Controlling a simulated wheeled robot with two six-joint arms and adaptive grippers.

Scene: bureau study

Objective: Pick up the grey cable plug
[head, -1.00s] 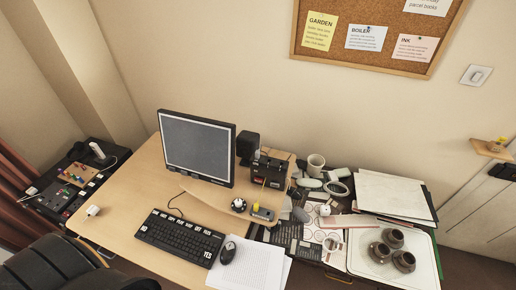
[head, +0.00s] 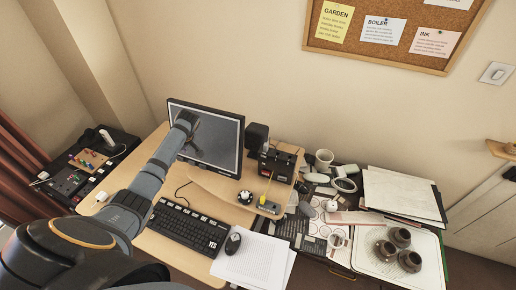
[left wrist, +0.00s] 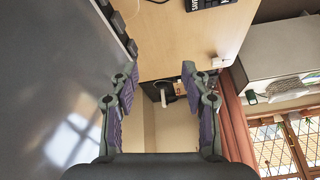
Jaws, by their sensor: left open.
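My left gripper (head: 188,122) is in front of the monitor screen; its arm comes in from the lower left. In the left wrist view the fingers (left wrist: 157,80) are apart with nothing between them. A small pale block (head: 100,197) sits at the desk's left edge, left of the keyboard; it may be the plug, but its grey shade is not clear. A pale piece with a thin lead (left wrist: 217,62) shows at the desk edge in the wrist view. A white upright piece with a cable (head: 106,138) stands on the dark cabinet. My right gripper is out of view.
The monitor (head: 216,140) stands close to my left gripper. The keyboard (head: 185,226), mouse (head: 233,243) and papers (head: 252,262) lie in front. A tray (head: 430,262) with brown cups is at right.

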